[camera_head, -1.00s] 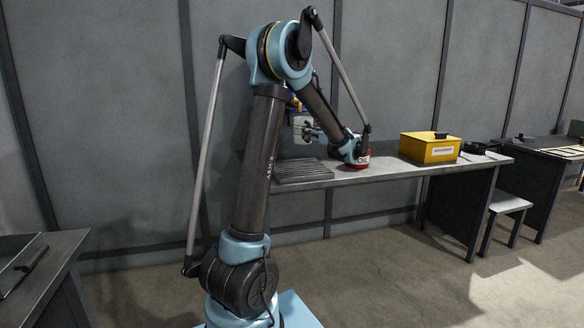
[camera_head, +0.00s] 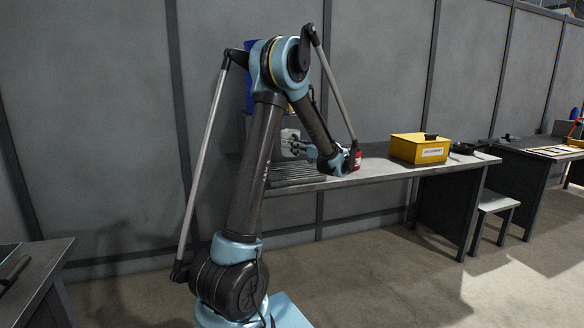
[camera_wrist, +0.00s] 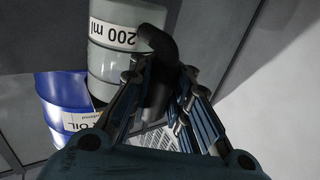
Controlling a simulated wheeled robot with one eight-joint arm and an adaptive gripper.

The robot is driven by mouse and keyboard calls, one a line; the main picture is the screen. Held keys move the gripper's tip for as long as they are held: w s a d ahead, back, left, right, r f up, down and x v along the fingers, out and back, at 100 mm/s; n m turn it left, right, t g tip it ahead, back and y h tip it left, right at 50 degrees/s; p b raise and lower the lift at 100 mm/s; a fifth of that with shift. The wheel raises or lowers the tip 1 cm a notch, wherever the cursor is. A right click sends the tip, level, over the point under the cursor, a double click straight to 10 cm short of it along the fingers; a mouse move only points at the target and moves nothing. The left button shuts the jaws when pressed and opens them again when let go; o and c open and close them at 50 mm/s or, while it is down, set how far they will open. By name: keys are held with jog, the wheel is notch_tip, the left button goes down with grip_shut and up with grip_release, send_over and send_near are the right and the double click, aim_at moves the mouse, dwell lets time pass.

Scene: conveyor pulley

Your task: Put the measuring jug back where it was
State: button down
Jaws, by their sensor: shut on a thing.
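The measuring jug (camera_wrist: 112,50) is pale grey with a dark handle and a "200 ml" label. It appears upside down in the wrist view. My gripper (camera_wrist: 165,90) is shut on its dark handle, with one finger on each side. In the head view the jug (camera_head: 289,142) is a small pale shape at the tip of my gripper (camera_head: 298,148), over the left end of the bench. My arm hides part of this area, and I cannot tell whether the jug's base touches anything.
The bench (camera_head: 375,168) carries a grey ribbed item (camera_head: 296,173), a red labelled object (camera_head: 357,160) beside my wrist, a yellow bin (camera_head: 419,149) and a dark pan (camera_head: 463,148). A blue oil drum (camera_wrist: 65,98) is close to the jug. A stool (camera_head: 495,203) stands at right.

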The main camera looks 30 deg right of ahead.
jog(key=shift+f, duration=3.5)
jog(key=c, duration=1.5)
grip_release()
jog(key=shift+f, duration=0.1)
